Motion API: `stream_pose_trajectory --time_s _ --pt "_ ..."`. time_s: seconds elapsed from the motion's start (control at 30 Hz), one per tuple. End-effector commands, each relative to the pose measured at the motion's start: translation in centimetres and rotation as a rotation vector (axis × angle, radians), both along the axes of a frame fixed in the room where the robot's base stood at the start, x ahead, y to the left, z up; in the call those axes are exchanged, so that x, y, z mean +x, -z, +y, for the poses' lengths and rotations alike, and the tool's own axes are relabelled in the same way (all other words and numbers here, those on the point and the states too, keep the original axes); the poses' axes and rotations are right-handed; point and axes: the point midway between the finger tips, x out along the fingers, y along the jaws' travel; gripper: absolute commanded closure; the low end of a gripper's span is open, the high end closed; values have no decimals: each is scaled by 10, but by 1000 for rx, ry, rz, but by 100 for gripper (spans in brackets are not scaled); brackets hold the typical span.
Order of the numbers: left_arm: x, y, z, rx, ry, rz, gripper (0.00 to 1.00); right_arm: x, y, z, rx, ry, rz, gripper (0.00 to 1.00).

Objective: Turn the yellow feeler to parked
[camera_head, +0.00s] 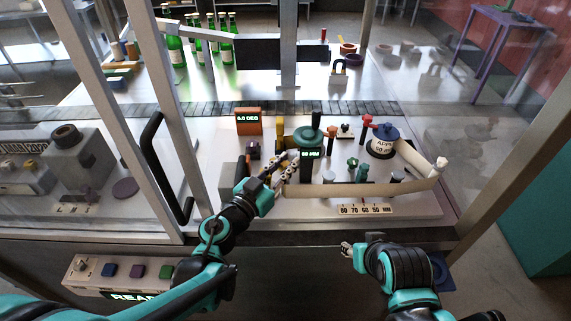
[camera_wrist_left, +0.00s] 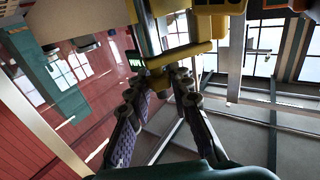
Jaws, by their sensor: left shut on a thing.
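The yellow feeler (camera_head: 279,134) stands behind my left gripper (camera_head: 287,163), beside the green round machine head (camera_head: 309,140) on the white worktop. In the left wrist view, a yellow bar (camera_wrist_left: 186,53), which looks like the feeler's arm, lies across the tips of my left gripper (camera_wrist_left: 161,80). My left gripper is shut on it. Its exact contact is partly hidden in the head view. My right gripper (camera_head: 347,248) is low, in front of the worktop's front edge and away from the feeler; its jaw opening is too small to judge.
An orange display box (camera_head: 248,122) stands behind left. A dark post with a small display (camera_head: 308,164) is close right of my left gripper. A beige curved tube (camera_head: 350,190) and a scale plate (camera_head: 366,209) lie in front right. Frame posts (camera_head: 178,110) and a black handle (camera_head: 160,165) stand left.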

Motion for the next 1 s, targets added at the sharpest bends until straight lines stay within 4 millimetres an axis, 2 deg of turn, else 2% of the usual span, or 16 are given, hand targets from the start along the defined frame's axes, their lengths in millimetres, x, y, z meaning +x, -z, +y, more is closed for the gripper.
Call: stream_pose_trajectory --time_s 0.37,0.4,0.47,0.8,1.0 --pt "-1 1 0 3 6 -1 100 0 0 0 0 0 0 60" --pt "-1 1 0 3 5 -1 72 0 0 0 0 0 0 60" --pt "-1 1 0 2 5 0 58 0 0 0 0 0 0 60" --pt "-2 0 1 1 4 0 58 0 0 0 0 0 0 60" --pt "-25 0 18 1 1 0 58 0 0 0 0 0 0 60"
